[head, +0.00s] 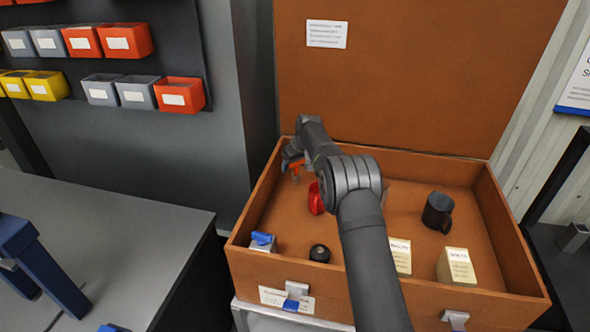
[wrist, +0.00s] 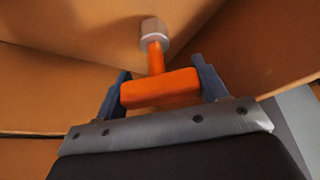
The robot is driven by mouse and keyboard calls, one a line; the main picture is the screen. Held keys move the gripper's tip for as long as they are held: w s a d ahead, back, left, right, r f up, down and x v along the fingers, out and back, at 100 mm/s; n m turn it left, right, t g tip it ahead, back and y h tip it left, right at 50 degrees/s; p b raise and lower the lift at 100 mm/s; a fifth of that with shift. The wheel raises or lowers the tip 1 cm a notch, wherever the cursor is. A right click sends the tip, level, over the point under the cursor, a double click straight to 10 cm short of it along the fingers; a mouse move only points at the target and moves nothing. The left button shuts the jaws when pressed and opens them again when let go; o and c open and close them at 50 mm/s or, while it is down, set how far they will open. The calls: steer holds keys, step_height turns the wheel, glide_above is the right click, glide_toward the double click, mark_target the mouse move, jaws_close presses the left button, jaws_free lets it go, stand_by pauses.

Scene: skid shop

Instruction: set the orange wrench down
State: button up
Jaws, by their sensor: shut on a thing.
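The orange wrench (wrist: 160,90) is a T shape with a thick orange crossbar, a short orange shaft and a grey hex end. In the wrist view my gripper (wrist: 165,86) has its blue fingers shut on the crossbar, one at each end. The hex end points away from the gripper toward brown crate surfaces; I cannot tell whether it touches them. In the head view my gripper (head: 293,162) is at the back left of the open brown crate (head: 245,215). A small part of the orange wrench (head: 296,168) shows below it; my arm hides some of the crate floor.
In the crate are a red object (head: 315,198), a dark mug (head: 437,211), a black round thing (head: 319,253), a blue-topped block (head: 262,242) and two cream boxes, one at right (head: 456,266). The raised lid (head: 420,80) stands behind. Bare floor lies around the mug.

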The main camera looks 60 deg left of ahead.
steer(key=shift+f, duration=1.1)
steer(key=shift+f, duration=0.2)
steer(key=o, duration=1.1)
steer(key=shift+d+r, duration=0.15)
steer(key=shift+r, duration=0.45)
steer(key=v, duration=1.1)
